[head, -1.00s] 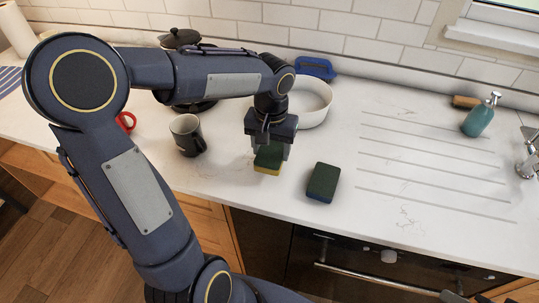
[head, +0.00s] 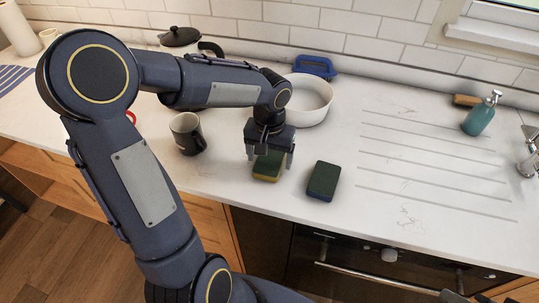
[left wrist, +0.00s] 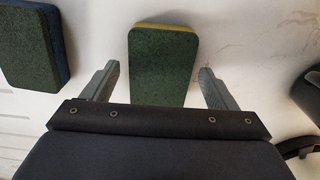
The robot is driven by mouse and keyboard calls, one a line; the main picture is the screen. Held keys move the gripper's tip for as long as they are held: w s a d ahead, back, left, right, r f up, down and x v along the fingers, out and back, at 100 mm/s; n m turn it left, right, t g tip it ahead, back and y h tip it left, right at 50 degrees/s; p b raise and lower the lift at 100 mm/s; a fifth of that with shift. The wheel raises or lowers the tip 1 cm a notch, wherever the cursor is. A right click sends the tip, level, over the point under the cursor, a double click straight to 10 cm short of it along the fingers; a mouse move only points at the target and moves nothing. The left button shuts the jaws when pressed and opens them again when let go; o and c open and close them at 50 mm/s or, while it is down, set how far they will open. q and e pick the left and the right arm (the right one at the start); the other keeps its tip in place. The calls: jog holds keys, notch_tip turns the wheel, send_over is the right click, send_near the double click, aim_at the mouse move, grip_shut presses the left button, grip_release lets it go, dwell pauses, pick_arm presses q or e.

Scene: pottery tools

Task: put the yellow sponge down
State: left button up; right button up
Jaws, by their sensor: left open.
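The yellow sponge (head: 267,168) has a dark green top and lies on the white counter. It also shows in the left wrist view (left wrist: 162,62), green side toward the camera, with a thin yellow edge at its far end. My left gripper (head: 270,160) is open above the sponge. In the left wrist view its two fingers (left wrist: 160,88) stand apart on either side of the sponge, with a gap on each side.
A blue sponge with a green top (head: 323,181) lies just right of the yellow one. A dark mug (head: 187,134) stands to the left, a white round dish (head: 312,98) behind. A teal soap bottle (head: 480,116) stands far right. The grooved counter (head: 420,160) is clear.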

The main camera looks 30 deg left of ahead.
aim_at(270, 159)
pick_arm(q)
notch_tip(270, 159, up, 12)
jog(key=s+d+f+t+h, duration=0.2)
jog(key=s, duration=0.6)
jog(key=s+d+f+m+t+h, duration=0.1)
jog(key=s+d+f+t, duration=0.1)
jog(key=s, duration=0.7)
jog(key=shift+t+h+p, duration=0.3)
jog(key=shift+t+h, duration=0.1)
jog(key=shift+t, duration=0.4)
jog(key=shift+f, duration=0.1)
